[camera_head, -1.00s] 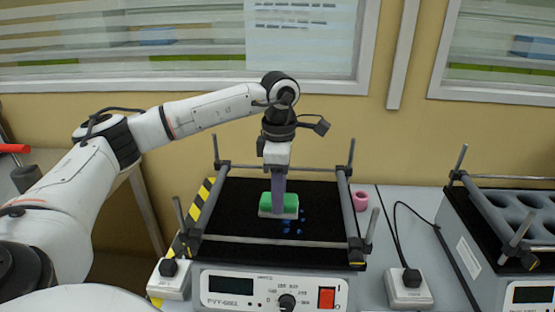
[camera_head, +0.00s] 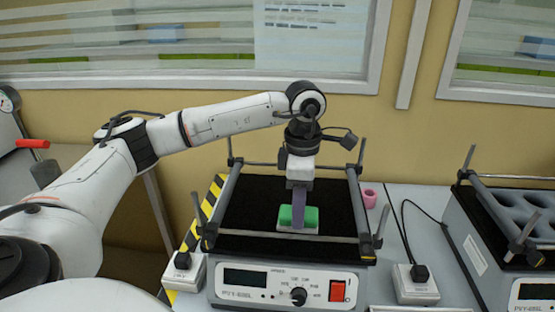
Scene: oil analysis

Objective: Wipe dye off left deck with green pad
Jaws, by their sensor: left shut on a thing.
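The left deck (camera_head: 250,205) is a black flat platform on a shaker with a metal bar frame around it. The green pad (camera_head: 312,217) has a pale base and sits on the front half of the deck. My left gripper (camera_head: 299,212) points down and is shut on the green pad, its purple-grey fingers in front of the pad's middle. No blue dye spots show on the deck now; the area under the pad is hidden. My right gripper is not in view.
Upright posts and a front bar (camera_head: 285,239) edge the deck. A pink ring (camera_head: 369,198) stands right of it. A second shaker (camera_head: 500,235) with a holed deck is at the far right. A power socket (camera_head: 415,284) with a cable sits between them.

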